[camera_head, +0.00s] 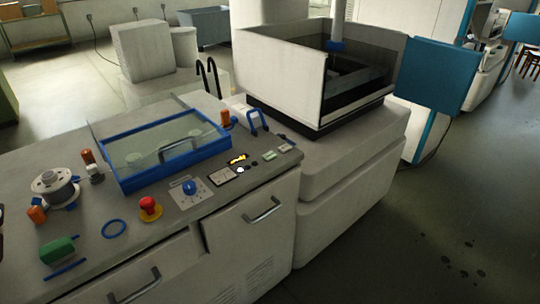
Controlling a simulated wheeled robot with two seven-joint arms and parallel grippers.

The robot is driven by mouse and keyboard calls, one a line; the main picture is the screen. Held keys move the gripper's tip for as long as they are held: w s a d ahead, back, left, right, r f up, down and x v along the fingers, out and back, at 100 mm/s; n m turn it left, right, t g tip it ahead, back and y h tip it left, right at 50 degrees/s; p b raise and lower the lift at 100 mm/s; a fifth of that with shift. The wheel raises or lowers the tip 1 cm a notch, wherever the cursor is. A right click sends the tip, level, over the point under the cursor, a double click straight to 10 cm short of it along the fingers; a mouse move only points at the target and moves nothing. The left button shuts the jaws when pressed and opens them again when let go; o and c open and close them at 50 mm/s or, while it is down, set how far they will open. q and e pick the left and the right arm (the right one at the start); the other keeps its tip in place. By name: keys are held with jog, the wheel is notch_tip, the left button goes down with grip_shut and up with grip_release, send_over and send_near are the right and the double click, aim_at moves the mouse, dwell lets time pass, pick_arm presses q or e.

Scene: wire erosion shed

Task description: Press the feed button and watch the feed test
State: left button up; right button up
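The panel on the bench top carries several controls. A small round white button (240,170) sits beside a dark display with lit yellow marks (238,158). A blue rotary knob (190,187) stands on a pale plate to their left. A red mushroom button (149,204) on a yellow base is further left. Two small greenish pieces (270,155) lie near the right edge. The labels are too small to read, so I cannot tell which control is the feed button.
A blue-framed clear cover (165,183) with a handle stands behind the controls. A blue ring (114,228), a green block (58,250) and a grey round fixture (54,188) are at the left. The erosion machine's tank (290,75) rises behind right. Floor at the right is open.

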jog(key=shift+s+d, duration=0.1)
jog(key=shift+d, duration=0.1)
grip_shut()
jog(key=shift+a, duration=0.15)
dwell(1.1)
